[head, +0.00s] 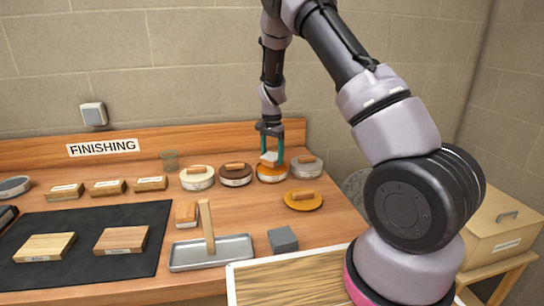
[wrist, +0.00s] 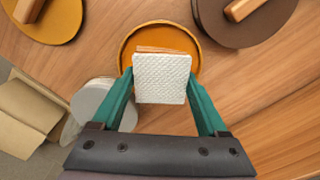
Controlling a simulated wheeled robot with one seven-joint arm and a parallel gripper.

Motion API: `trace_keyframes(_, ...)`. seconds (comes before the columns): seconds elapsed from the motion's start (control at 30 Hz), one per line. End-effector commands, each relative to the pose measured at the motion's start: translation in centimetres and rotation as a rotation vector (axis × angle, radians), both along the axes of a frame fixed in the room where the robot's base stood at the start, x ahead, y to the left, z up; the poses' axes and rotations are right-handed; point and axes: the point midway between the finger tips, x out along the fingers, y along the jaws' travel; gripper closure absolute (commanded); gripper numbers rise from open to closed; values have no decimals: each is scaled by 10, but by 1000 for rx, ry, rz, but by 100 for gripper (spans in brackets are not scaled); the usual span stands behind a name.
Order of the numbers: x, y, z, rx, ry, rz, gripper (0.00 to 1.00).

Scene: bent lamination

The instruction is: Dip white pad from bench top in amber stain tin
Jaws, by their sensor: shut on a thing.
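My gripper (head: 270,150) has teal fingers and is shut on the white pad (head: 269,158). In the wrist view the pad (wrist: 161,78) has a dimpled white face between the fingertips (wrist: 160,80), with an orange-tan edge along its far side. The amber stain tin (head: 271,178) stands open on the bench, directly below the pad. Its round amber rim (wrist: 124,45) shows around the pad's far part in the wrist view. The pad hides much of the tin's inside, and I cannot tell whether it touches the stain.
A brown lidded tin (head: 235,179) and a cream one (head: 197,183) stand left of the amber tin; a grey one (head: 306,170) stands right. An amber lid with wooden handle (head: 303,205) lies in front. A metal tray (head: 225,258) and grey block (head: 283,240) lie nearer.

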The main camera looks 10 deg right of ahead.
Motion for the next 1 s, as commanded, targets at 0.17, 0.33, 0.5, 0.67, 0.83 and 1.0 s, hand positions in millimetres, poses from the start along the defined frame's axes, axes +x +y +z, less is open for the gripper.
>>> trace_keyframes(0.17,1,0,10,1,-3,0,68)
trace_keyframes(0.33,0,0,28,1,-3,0,68)
trace_keyframes(0.5,1,0,43,1,-2,1,68)
trace_keyframes(0.67,0,0,50,1,-1,0,68)
trace_keyframes(0.83,0,0,50,0,0,0,68)
trace_keyframes(1.0,0,0,50,0,0,0,68)
